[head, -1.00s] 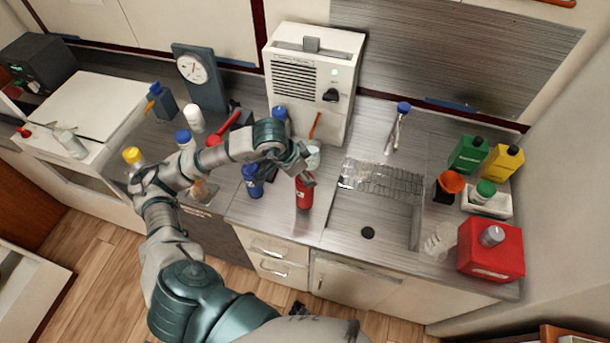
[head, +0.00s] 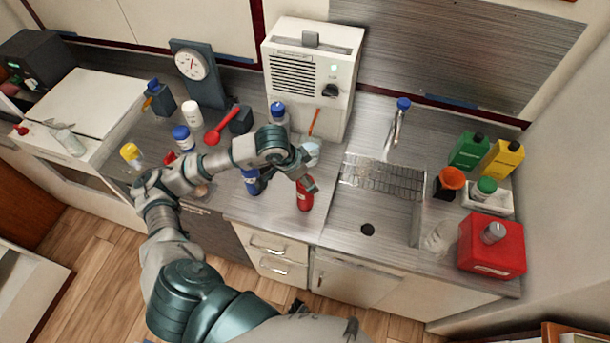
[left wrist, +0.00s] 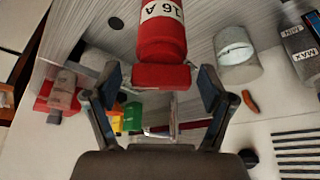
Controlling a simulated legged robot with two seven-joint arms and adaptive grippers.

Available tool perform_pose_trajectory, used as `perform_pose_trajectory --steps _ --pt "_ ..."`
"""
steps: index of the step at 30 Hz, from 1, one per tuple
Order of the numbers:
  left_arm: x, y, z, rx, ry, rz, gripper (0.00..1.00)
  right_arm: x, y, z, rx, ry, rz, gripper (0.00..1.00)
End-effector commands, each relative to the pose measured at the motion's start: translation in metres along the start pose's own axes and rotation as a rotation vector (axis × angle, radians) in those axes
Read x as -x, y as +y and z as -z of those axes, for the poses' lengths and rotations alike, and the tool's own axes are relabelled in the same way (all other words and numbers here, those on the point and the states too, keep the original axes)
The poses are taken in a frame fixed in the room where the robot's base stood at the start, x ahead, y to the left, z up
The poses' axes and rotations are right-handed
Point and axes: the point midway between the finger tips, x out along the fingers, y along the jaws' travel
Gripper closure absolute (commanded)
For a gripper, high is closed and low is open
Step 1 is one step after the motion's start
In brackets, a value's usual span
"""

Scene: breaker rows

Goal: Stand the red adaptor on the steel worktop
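The red adaptor (head: 304,197) is near the front edge of the steel worktop (head: 345,232), left of the sink, and looks upright. In the left wrist view the adaptor (left wrist: 161,42) has a white "16 A" label, upside down in the picture, and a wide red end towards me. My left gripper (head: 304,181) is at the adaptor's upper end. In the left wrist view its fingers (left wrist: 160,88) are apart, one on each side of that end, with narrow gaps visible. The adaptor's foot is outside the wrist view, and its contact with the worktop is unclear. My right gripper is not in view.
A blue bottle (head: 252,181) stands left of the adaptor, close to my arm. The white heater-like box (head: 312,72) stands behind. The sink with a wire rack (head: 383,178) is to the right, and a red can (head: 492,249) stands beyond it.

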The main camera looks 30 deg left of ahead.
Motion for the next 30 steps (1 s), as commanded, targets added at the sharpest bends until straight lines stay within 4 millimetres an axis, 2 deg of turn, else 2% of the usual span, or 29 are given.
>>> perform_pose_trajectory --steps 6,8,13,18,21,25,30 --pt "0.001 0.000 0.001 0.001 0.000 0.000 0.18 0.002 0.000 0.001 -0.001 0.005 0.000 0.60" --pt "0.007 -0.001 0.001 0.000 0.003 0.002 0.18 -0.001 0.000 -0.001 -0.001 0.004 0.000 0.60" --pt "0.041 -0.001 0.001 0.000 0.006 0.004 0.18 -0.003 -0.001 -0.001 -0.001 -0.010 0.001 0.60" --pt "0.080 -0.001 0.001 0.001 0.004 0.004 0.18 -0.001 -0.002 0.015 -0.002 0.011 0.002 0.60" --pt "0.099 -0.001 0.001 0.000 0.003 0.002 0.18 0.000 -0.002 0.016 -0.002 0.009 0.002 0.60" --pt "0.114 -0.001 0.001 0.000 0.002 0.001 0.18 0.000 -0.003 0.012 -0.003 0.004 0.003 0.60" --pt "0.121 0.000 0.000 0.000 0.000 0.000 0.18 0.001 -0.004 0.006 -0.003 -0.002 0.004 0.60"
